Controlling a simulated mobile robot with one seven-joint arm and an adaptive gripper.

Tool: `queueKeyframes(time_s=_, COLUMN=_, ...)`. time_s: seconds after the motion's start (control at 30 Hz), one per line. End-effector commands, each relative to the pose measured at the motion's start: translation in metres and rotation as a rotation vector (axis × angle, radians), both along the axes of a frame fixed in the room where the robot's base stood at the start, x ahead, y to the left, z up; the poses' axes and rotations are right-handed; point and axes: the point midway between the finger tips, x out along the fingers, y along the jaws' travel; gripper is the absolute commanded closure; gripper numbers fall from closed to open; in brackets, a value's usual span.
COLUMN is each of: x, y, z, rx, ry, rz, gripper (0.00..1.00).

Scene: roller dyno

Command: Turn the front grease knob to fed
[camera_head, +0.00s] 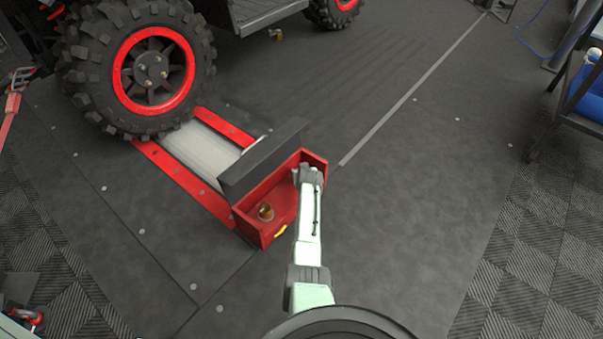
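A small round brass-coloured knob (266,211) stands at the near left end of a red open-topped box (258,231) at the roller unit's right end. A small yellow mark (281,231) is on the box's near side, right of the knob. Whether the knob is the front grease knob, and its setting, cannot be read from here. My white and grey arm reaches up from the bottom over the box's right side. Its far end, with my gripper (305,174), is over the box's far right part, apart from the knob. My fingers are hidden or too small to make out.
A big black tyre with a red rim (154,71) stands at the roller unit's left end. A dark upright plate (262,158) runs along the box's back left edge. A rack with a blue container (590,85) is at the right. The floor right of my arm is clear.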

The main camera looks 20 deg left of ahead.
Motion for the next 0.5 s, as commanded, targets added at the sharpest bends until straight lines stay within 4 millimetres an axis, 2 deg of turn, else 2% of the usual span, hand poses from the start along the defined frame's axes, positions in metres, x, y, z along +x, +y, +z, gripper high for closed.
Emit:
queueKeyframes(time_s=0.37, x=0.0, y=-0.0005, z=-0.0001, rx=0.0, ry=-0.002, rz=-0.031, gripper=0.89)
queueKeyframes(time_s=0.4, x=0.0, y=-0.0005, z=-0.0001, rx=0.0, ry=-0.002, rz=-0.031, gripper=0.6)
queueKeyframes(time_s=0.5, x=0.0, y=-0.0005, z=-0.0001, rx=0.0, ry=-0.002, rz=-0.031, gripper=0.53)
